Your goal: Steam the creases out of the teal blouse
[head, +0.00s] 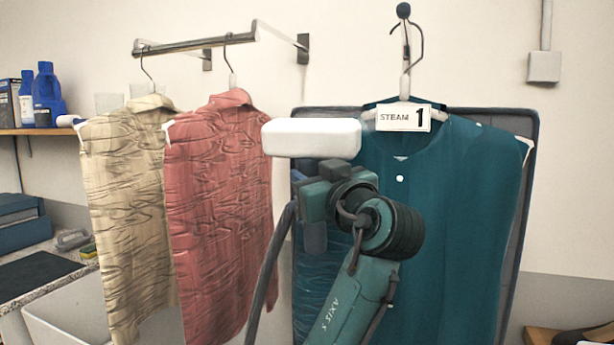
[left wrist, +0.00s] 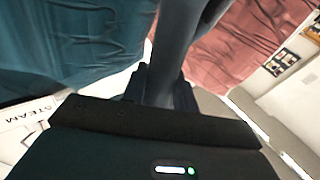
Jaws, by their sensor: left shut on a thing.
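The teal blouse (head: 450,220) hangs on a hanger from a wall hook, in front of a dark-framed board, with a "STEAM 1" tag (head: 403,118) at its collar. Its right part looks smooth; creases show at its lower left (head: 318,280). My left gripper (head: 325,192) is shut on the steamer, whose white head (head: 312,138) is level with the blouse's upper left. My arm hides part of the blouse; I cannot tell whether the head touches it. In the left wrist view, the steamer's dark handle or hose (left wrist: 165,75) runs between the blouse (left wrist: 70,45) and red cloth.
A creased red shirt (head: 220,200) and a creased beige shirt (head: 128,210) hang from a wall rail (head: 195,44) at left. A shelf (head: 40,131) with blue bottles is at far left, above a counter.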

